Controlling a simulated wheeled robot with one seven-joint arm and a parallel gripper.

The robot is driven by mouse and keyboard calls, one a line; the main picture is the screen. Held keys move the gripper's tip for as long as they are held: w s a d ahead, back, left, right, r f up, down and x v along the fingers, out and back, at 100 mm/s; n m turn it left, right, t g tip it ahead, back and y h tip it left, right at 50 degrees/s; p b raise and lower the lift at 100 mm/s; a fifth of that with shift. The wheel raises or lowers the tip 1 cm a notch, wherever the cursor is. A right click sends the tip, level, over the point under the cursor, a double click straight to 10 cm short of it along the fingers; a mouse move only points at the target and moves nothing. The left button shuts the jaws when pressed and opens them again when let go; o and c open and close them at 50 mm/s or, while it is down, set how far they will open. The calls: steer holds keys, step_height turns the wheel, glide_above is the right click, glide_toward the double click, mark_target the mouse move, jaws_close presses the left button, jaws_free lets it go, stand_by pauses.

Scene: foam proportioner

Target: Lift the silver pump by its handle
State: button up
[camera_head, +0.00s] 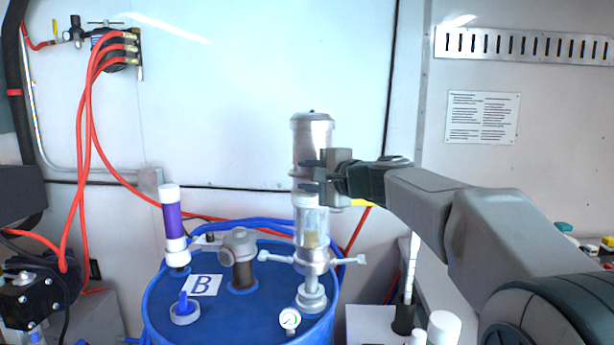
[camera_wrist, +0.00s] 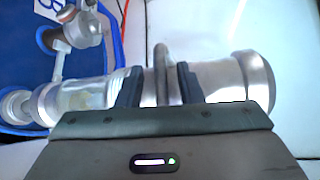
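The silver pump (camera_head: 312,136) stands upright on the blue drum (camera_head: 215,318), with a clear section (camera_head: 311,222) below its silver top. In the wrist view the pump (camera_wrist: 222,82) lies across the picture, its clear section at left. My gripper (camera_head: 312,176) is at the pump's mid-height, coming from the right. In the wrist view my gripper (camera_wrist: 159,85) is open. Its two dark fingers stand on either side of the pump's curved handle (camera_wrist: 161,62), with a gap visible on both sides.
A purple and white tube (camera_head: 172,220) and a grey fitting (camera_head: 240,258) stand on the drum left of the pump. A gauge (camera_head: 290,319) sits at its front. Red hoses (camera_head: 84,150) hang at left. The wall is close behind; the space above the pump is clear.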

steer(key=b+v, duration=0.2)
steer(key=v, duration=1.1)
steer(key=shift+s+d+b, duration=0.25)
steer(key=shift+s+b, duration=0.1)
steer(key=shift+b, duration=0.05)
steer(key=s+d+f+n+g+h, duration=0.3)
steer(key=s+f, duration=0.5)
steer(key=f, duration=0.3)
steer(key=s+d+f+n+g+h, duration=0.2)
steer(key=s+f, duration=0.5)
steer(key=f, duration=0.5)
steer(key=s+d+f+n+g+h, duration=0.3)
steer(key=s+f+n+h, duration=0.2)
steer(key=s+f, duration=0.3)
step_height(320, 180, down, 4)
steer(key=shift+s+d+r+n+g+h+p, duration=0.15)
steer(key=shift+s+d+n+g+h+p, duration=0.25)
steer(key=shift+h, duration=0.2)
steer(key=shift+a, duration=0.1)
